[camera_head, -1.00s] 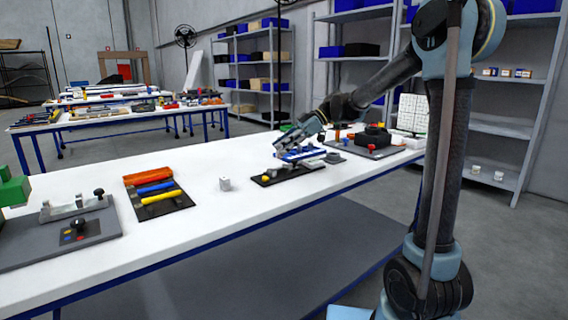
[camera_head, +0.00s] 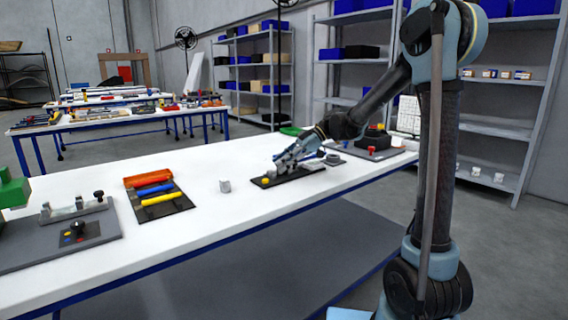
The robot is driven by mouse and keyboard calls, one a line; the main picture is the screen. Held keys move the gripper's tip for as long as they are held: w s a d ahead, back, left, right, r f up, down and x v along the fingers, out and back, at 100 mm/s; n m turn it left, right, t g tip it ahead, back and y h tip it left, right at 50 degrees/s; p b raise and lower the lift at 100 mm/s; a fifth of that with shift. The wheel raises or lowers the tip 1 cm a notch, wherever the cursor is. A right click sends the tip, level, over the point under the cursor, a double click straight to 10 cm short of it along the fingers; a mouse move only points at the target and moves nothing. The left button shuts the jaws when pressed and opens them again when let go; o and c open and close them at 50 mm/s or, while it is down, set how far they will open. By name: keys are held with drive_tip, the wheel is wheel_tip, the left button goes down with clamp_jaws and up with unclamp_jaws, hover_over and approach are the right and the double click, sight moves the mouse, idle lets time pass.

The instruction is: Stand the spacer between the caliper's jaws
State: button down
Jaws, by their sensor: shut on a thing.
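My gripper (camera_head: 280,164) is low over a narrow dark board (camera_head: 296,174) in the middle of the table, pointing down and to the left. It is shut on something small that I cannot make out. A small yellow piece (camera_head: 265,181) shows at the board's near left end. The arm and gripper hide part of this board, and I cannot tell for sure whether the caliper is on it. A small light grey cube (camera_head: 225,186) stands alone on the table to the left, apart from the gripper. I cannot tell whether it is the spacer.
A black mat (camera_head: 178,205) with orange, blue and yellow tools lies left of the cube. Farther left is a grey board (camera_head: 105,232) with a metal fixture (camera_head: 75,208) and black knobs. A grey board (camera_head: 365,152) with black and red parts is on the right. White table around the cube is clear.

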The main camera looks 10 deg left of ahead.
drive_tip(key=shift+f, duration=0.35)
drive_tip(key=c, duration=1.5)
unclamp_jaws()
drive_tip(key=shift+o, duration=0.2)
drive_tip(key=shift+w+r, duration=0.1)
drive_tip(key=shift+r, duration=0.3)
drive_tip(key=v, duration=1.2)
drive_tip(key=s+d+f+m+t+h, duration=0.3)
drive_tip(key=s+d+f+m+h, duration=0.2)
drive_tip(key=s+d+f+m, duration=0.6)
drive_tip(key=s+d+f+m+t+h, duration=0.4)
drive_tip(key=s+d+f+m, duration=0.8)
drive_tip(key=s+d, duration=0.5)
drive_tip(key=d+h, duration=0.1)
drive_tip(key=d, duration=0.1)
drive_tip(key=shift+s+d, duration=0.25)
drive_tip(key=shift+d, duration=0.1)
